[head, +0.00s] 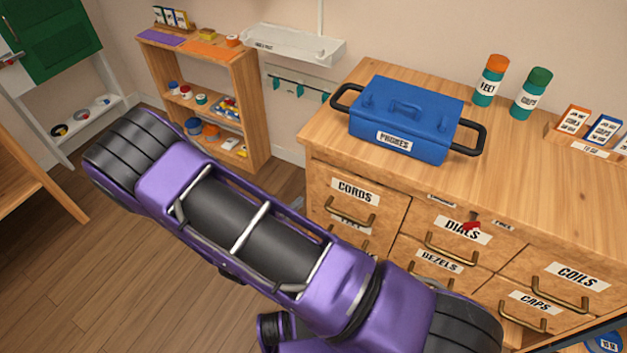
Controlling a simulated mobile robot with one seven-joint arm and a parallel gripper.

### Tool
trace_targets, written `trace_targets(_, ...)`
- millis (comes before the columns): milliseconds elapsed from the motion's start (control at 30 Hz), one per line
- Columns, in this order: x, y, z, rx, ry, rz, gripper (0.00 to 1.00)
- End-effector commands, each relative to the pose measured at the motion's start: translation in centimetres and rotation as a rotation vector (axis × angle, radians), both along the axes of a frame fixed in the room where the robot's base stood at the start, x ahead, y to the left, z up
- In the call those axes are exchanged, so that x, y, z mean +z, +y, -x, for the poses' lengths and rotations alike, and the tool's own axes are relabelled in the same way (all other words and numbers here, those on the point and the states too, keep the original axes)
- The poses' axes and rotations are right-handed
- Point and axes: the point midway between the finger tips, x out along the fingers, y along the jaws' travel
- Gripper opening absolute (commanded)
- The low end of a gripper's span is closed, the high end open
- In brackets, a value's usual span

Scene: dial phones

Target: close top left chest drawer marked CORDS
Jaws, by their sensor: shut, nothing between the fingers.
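The CORDS drawer (325,199) is at the top left of the wooden chest (536,199) in the head view. It has a white label and a brass handle. Its front looks about level with the DIALS drawer front (408,226) beside it, and I see no open inside above it. A small gap is hard to rule out from this angle. My purple arm crosses the view from upper left to lower right, in front of the chest's lower left part.
A low shelf (255,115) is at the back left. Wood floor is open at lower left.

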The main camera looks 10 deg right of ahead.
Motion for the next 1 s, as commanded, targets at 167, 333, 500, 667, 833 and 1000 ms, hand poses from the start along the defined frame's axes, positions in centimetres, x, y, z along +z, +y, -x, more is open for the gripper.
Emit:
trace_targets(167,-0.7,-1.3,-1.6,-0.004,-0.001,0.004,0.0)
trace_targets(333,-1.8,-3.3,-4.3,-0.005,-0.001,0.002,0.0)
trace_targets(500,-2.9,-5.3,-7.1,-0.004,-0.001,0.0,0.0)
trace_targets(667,-3.0,-6.8,-9.2,-0.005,-0.001,-0.001,0.0)
trace_targets(833,-3.0,-7.7,-10.5,-0.003,-0.001,-0.001,0.0)
trace_targets(1000,-2.9,-7.9,-10.8,-0.001,0.0,-0.001,0.0)
